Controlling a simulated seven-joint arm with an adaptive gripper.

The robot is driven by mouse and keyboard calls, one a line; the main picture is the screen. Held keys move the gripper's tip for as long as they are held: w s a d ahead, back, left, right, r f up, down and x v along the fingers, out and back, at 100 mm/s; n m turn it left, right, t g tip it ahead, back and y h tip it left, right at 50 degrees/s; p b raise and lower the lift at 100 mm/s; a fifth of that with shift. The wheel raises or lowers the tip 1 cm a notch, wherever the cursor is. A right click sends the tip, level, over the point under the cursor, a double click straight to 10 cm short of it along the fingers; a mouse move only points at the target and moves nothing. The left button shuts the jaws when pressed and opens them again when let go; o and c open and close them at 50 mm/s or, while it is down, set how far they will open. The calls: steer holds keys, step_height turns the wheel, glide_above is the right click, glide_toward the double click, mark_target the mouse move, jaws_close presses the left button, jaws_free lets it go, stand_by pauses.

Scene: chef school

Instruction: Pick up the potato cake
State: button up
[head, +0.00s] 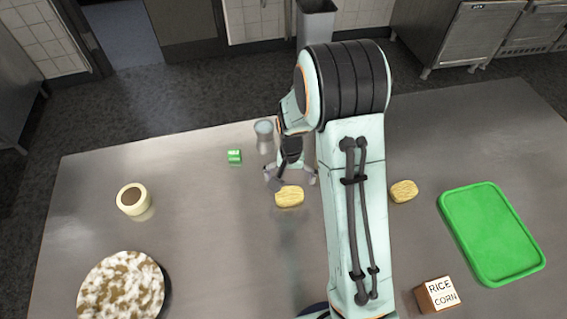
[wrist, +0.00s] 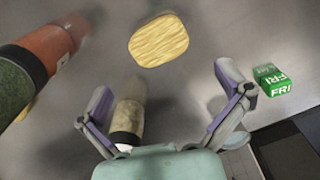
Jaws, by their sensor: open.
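A yellow, ridged, rounded cake (head: 289,197), which looks like the potato cake, lies flat on the table just in front of my gripper (head: 293,182). It also shows in the wrist view (wrist: 159,40), beyond the fingertips and roughly centred between them. A second, similar yellow piece (head: 404,191) lies to the right of my arm. My gripper is open in the wrist view (wrist: 164,80), its fingers spread on either side. A brownish bottle-like thing (wrist: 128,115) shows near the left finger; I cannot tell whether they touch.
A green "FRI" box (head: 234,156) and a glass (head: 264,129) stand near my gripper. An orange-and-green bottle-like thing (wrist: 45,55) is at left in the wrist view. A tape-like roll (head: 132,199), round cake (head: 121,288), green tray (head: 447,210) and rice box (head: 437,294) stand farther out.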

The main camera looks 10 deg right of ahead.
mark_target(289, 194)
step_height(289, 194, down, 7)
steer(key=shift+s+r, duration=0.1)
stand_by(0.3)
steer(key=c, duration=1)
